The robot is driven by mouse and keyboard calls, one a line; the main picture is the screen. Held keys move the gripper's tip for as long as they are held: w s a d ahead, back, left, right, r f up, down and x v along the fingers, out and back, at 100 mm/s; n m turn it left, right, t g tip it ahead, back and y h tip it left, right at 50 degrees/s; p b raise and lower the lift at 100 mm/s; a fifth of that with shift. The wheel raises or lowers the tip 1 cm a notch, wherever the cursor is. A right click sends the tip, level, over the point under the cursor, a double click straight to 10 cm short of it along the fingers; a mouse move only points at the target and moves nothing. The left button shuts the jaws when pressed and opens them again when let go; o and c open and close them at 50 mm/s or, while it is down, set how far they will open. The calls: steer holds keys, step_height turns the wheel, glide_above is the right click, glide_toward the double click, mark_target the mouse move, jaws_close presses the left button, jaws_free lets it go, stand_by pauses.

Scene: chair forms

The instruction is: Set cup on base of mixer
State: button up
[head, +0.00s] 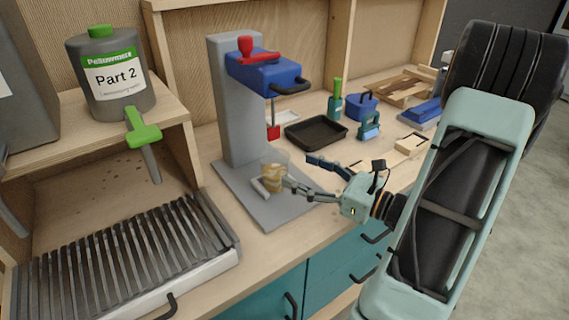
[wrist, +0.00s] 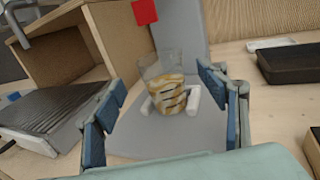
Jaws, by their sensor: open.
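The cup (head: 272,178) is a clear cup with a brown and cream swirled filling. It stands upright on the grey base plate (head: 283,208) of the mixer, close to the column (head: 236,110). The mixer has a blue head (head: 262,72) with a red knob above. The cup also shows in the wrist view (wrist: 165,92), between two short white pieces on the plate. My gripper (head: 298,172) is open in front of the cup, its fingers apart. In the wrist view my gripper's fingers (wrist: 162,120) stand to either side with gaps to the cup.
A slatted grey grate (head: 125,255) lies left of the mixer. A shelf holds the "Part 2" jar (head: 113,75) and a green-handled tool (head: 143,135). A black tray (head: 316,132), a green-topped bottle (head: 335,105) and blue items stand behind right. Bare counter lies right of the plate.

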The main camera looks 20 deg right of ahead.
steer(key=v, duration=0.3)
steer(key=shift+s+d, duration=0.15)
steer(key=shift+s, duration=0.05)
stand_by(0.3)
